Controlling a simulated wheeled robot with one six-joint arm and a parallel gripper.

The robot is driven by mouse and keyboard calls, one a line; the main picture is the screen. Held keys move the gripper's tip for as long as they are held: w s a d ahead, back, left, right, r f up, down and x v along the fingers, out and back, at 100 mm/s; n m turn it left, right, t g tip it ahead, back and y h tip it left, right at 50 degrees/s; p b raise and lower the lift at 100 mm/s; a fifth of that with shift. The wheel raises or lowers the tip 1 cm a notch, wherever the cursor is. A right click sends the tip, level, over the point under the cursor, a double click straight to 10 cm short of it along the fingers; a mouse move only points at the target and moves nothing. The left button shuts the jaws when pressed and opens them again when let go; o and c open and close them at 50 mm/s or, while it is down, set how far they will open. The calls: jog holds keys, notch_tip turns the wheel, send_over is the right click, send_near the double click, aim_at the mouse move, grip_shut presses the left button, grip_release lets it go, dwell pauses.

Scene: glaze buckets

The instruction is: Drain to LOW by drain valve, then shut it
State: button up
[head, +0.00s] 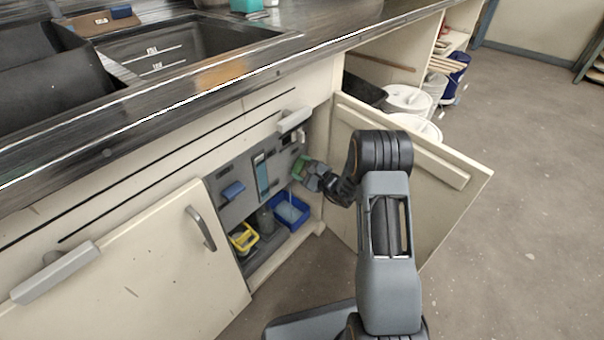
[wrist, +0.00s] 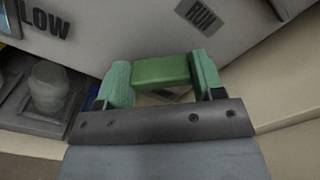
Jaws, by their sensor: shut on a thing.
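A green valve handle (head: 299,167) sits at the right of the grey panel (head: 238,203) in the open cabinet. In the wrist view the green handle (wrist: 161,70) lies crosswise between the fingers of my gripper (wrist: 160,78), which is shut on it. In the head view my gripper (head: 312,178) reaches it from the right. A dark sink basin (head: 200,38) above has two white level lines with small labels I cannot read for sure; the liquid's height is unclear. A pale streak over the blue bin (head: 277,222) may be running liquid.
A blue handle (head: 232,191) and a pale-blue gauge strip (head: 262,175) are on the panel. A yellow object (head: 243,238) stands below. The open door (head: 420,185) is behind my arm. Labels LOW (wrist: 47,23) and RUN (wrist: 201,16) flank the handle.

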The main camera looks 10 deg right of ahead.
jog(key=n+b, duration=0.1)
jog(key=n, duration=0.1)
jog(key=n+b, duration=0.2)
jog(key=shift+a+f+n, duration=0.1)
jog(key=shift+f+n, duration=0.1)
jog(key=shift+n, duration=0.1)
jog(key=shift+s+n, duration=0.1)
jog(key=shift+n, duration=2.2)
jog(key=o, duration=0.9)
jog(key=p+v, duration=0.3)
jog(key=v, duration=1)
jog(key=shift+s+d+p, duration=0.25)
jog(key=shift+s+p, duration=0.05)
jog(key=shift+r, duration=0.1)
